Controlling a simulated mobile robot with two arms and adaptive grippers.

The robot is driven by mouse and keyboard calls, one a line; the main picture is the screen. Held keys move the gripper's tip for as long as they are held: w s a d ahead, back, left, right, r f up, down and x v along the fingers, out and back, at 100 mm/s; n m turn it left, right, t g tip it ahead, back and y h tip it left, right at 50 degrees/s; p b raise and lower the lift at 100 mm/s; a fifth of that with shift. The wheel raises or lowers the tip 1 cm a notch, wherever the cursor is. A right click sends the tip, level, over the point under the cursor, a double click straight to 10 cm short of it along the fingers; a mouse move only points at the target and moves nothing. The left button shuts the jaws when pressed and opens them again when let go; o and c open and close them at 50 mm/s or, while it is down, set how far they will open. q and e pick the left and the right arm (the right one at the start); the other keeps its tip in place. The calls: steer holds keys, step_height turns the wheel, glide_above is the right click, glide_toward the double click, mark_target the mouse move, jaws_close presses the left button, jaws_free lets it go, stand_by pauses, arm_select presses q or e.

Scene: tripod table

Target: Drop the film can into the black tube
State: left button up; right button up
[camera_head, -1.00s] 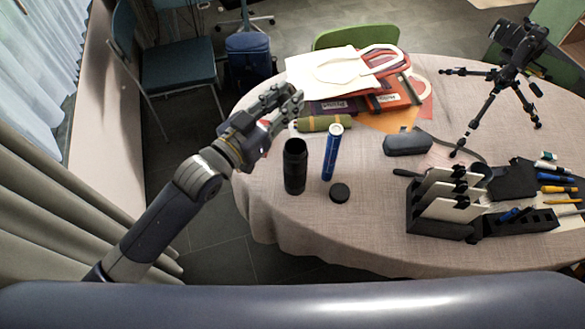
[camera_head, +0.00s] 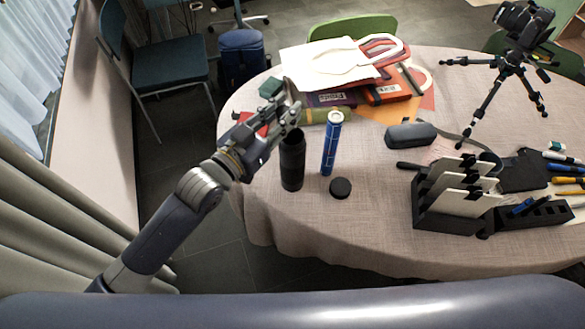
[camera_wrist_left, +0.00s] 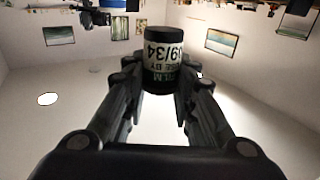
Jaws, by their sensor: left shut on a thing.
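My left gripper (camera_head: 290,112) is above the open top of the black tube (camera_head: 292,165), close to its rim. In the left wrist view, its fingers (camera_wrist_left: 160,85) are shut on the film can (camera_wrist_left: 161,62), a dark can with a white label that reads upside down. The can is hard to make out between the fingers in the head view. The black tube stands upright on the table, and the fingers partly cover its far rim. My right gripper is not in view.
A blue tube (camera_head: 331,145) stands just right of the black tube. A round black cap (camera_head: 340,187) lies in front. A green roll (camera_head: 325,116) and a stack of folders and bags (camera_head: 345,65) lie behind. A black rack (camera_head: 455,205) is to the right.

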arm_select(q)
steer(key=o, duration=1)
steer(key=v, duration=1.2)
